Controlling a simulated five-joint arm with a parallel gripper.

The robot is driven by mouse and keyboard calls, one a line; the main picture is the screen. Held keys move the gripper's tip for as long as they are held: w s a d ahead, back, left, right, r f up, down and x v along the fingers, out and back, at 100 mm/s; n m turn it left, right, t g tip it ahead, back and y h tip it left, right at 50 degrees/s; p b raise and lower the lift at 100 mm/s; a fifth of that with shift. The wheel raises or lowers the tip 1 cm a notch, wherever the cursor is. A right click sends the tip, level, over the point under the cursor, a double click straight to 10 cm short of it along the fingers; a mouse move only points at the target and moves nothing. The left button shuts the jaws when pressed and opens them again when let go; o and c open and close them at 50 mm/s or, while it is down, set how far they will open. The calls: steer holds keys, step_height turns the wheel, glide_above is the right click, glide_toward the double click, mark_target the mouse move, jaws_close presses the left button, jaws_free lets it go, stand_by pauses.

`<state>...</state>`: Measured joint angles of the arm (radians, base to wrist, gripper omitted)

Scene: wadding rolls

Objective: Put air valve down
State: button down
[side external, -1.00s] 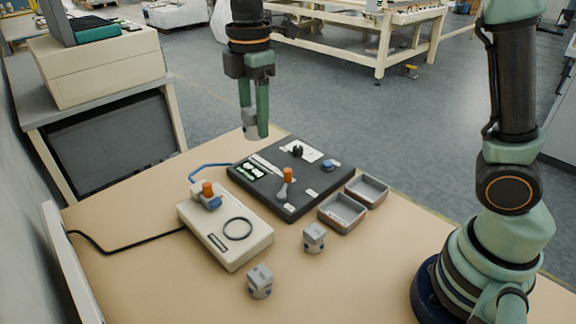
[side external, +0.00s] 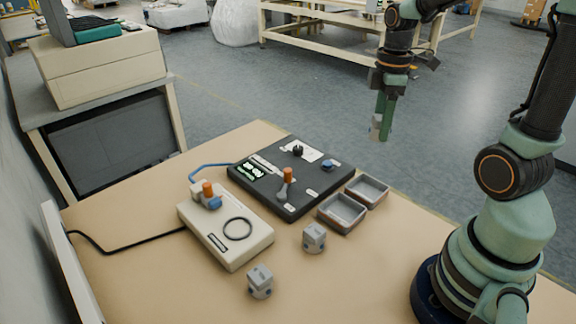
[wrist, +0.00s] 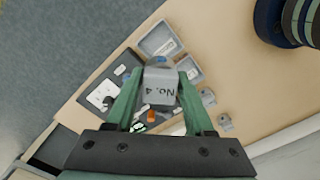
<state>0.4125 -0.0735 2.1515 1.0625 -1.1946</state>
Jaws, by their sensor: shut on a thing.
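My gripper (side external: 381,133) hangs in the air beyond the far right edge of the table, above the trays' height. In the wrist view, the two green fingers are shut on the air valve (wrist: 160,88), a grey block marked "No. 4" with a blue part at its far end. In the side view, the held valve (side external: 375,130) shows only as a small grey patch at the fingertips. Two similar grey blocks stand on the table: one (side external: 314,238) near the trays, the other (side external: 260,281) nearer the front.
Two grey open trays (side external: 330,224) (side external: 384,198) sit beside a dark panel (side external: 250,187) with an orange-topped lever. A cream box (side external: 220,256) with a black ring and orange knob stands to the left. Bare tabletop (side external: 390,270) lies in front of the trays.

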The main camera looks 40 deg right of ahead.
mark_target(377, 141)
step_height(377, 141, down, 17)
steer(key=shift+r, duration=0.1)
stand_by(0.4)
steer(key=c, duration=0.5)
jaws_free()
steer(key=shift+f, duration=0.2)
steer(key=shift+c, duration=0.2)
steer(key=shift+r, duration=0.15)
step_height(377, 141, up, 12)
steer(key=shift+w+a+r, duration=0.1)
steer(key=s+a+r+m+t, duration=0.1)
steer(key=a+r+m+t, duration=0.4)
steer(key=a+r+m, duration=0.4)
steer(key=shift+a+r+t, duration=0.3)
steer(key=shift+a+r, duration=0.9)
steer(key=shift+a, duration=0.65)
